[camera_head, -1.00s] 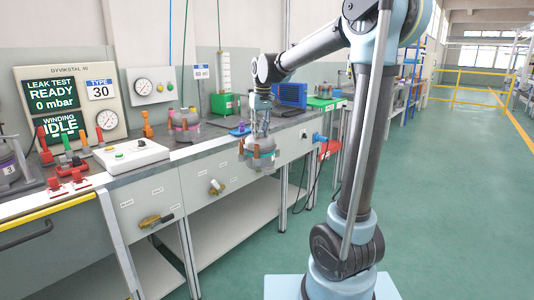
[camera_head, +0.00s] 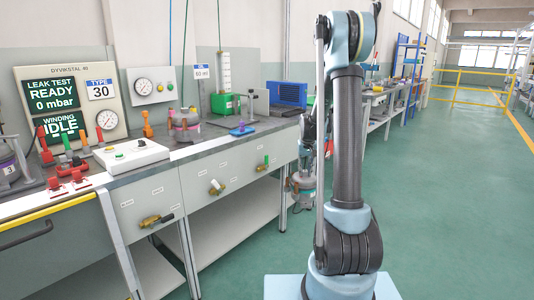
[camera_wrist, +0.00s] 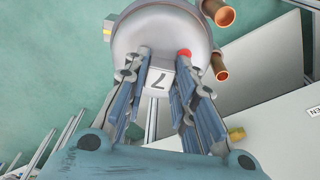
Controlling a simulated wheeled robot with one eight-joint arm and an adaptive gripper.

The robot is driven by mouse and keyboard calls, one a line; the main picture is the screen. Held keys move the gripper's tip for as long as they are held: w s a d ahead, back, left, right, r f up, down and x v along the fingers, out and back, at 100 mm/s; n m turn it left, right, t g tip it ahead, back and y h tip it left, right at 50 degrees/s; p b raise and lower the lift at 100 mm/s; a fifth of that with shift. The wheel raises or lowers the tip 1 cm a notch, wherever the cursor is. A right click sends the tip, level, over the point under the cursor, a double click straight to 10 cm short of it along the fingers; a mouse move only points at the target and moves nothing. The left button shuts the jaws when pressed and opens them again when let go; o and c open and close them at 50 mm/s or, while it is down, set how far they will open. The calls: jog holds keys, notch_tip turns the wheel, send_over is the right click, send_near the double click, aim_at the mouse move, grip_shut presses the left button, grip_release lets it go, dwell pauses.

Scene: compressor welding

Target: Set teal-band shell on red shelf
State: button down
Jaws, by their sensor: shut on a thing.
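My gripper (camera_wrist: 164,62) is shut on a grey domed compressor shell (camera_wrist: 150,25) with copper pipe stubs, a red dot and a tag that seems to read 7. The fingers grip the tag block on top of the shell. In the head view the held shell (camera_head: 303,183) hangs beside the far end of the bench, partly hidden by my arm. Its band colour cannot be made out. No red shelf can be clearly identified; a small red patch (camera_head: 329,148) shows behind my arm.
The bench (camera_head: 230,143) carries another shell (camera_head: 185,125), a white control box (camera_head: 132,152), a green-based stand (camera_head: 222,103) and a blue box (camera_head: 286,93). A blue rack (camera_head: 408,62) stands farther back. The green floor at right is clear.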

aim_at(305, 199)
jog(key=shift+w+d+f, duration=0.15)
jog(key=shift+d+f, duration=0.15)
jog(key=shift+f, duration=0.3)
jog(key=s+f, duration=0.1)
jog(key=f, duration=0.3)
jog(key=s+f, duration=0.1)
jog(key=f, duration=0.7)
jog(key=shift+s+f, duration=0.35)
jog(key=shift+s, duration=0.05)
jog(key=shift+s+f, duration=0.15)
jog(key=shift+f, duration=0.25)
jog(key=shift+s, duration=0.1)
